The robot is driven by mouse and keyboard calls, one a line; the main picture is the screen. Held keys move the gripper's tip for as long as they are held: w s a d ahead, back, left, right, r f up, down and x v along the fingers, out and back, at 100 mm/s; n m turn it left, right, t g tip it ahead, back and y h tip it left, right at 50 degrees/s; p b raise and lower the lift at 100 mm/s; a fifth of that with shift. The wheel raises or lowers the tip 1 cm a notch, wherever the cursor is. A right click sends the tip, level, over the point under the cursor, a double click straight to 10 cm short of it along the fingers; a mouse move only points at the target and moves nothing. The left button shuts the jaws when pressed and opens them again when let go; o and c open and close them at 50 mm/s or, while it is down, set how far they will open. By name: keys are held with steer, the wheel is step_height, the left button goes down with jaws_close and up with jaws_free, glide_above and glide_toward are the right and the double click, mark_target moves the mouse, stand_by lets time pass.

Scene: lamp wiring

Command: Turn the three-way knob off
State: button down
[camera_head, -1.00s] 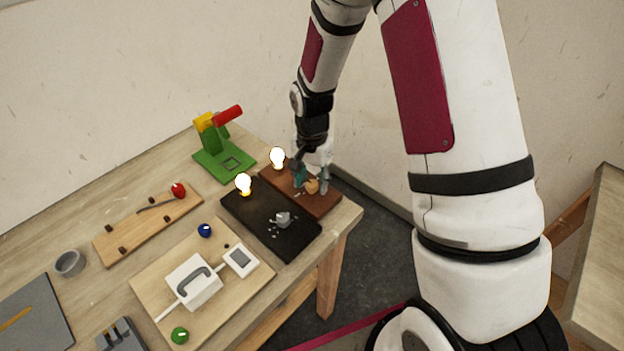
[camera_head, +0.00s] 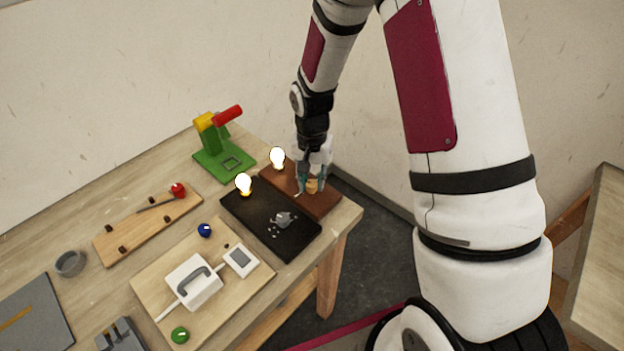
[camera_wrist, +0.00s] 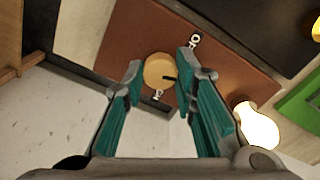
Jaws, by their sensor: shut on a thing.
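A round wooden knob (camera_head: 312,186) sits on the brown board (camera_head: 330,203) at the table's far right corner. In the wrist view the knob (camera_wrist: 157,70) has a dark pointer mark facing right. A label (camera_wrist: 195,41) near the right fingertip seems to read OFF, partly covered; another below the knob is unclear. My gripper (camera_wrist: 160,66) is shut on this wooden knob, one teal finger on each side. A grey knob (camera_head: 284,219) with several white labels around it stands on the black board (camera_head: 250,215), apart from my gripper.
Two lit bulbs (camera_head: 243,183) (camera_head: 277,157) stand at the boards' far ends. A green stand with a red handle (camera_head: 227,115) is behind.

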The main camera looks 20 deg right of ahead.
mark_target(312, 183)
steer(key=n, duration=0.4)
steer(key=shift+n, duration=1.8)
steer(key=c, duration=1.3)
jaws_free()
step_height(312, 183, up, 12)
steer(key=shift+r, duration=0.1)
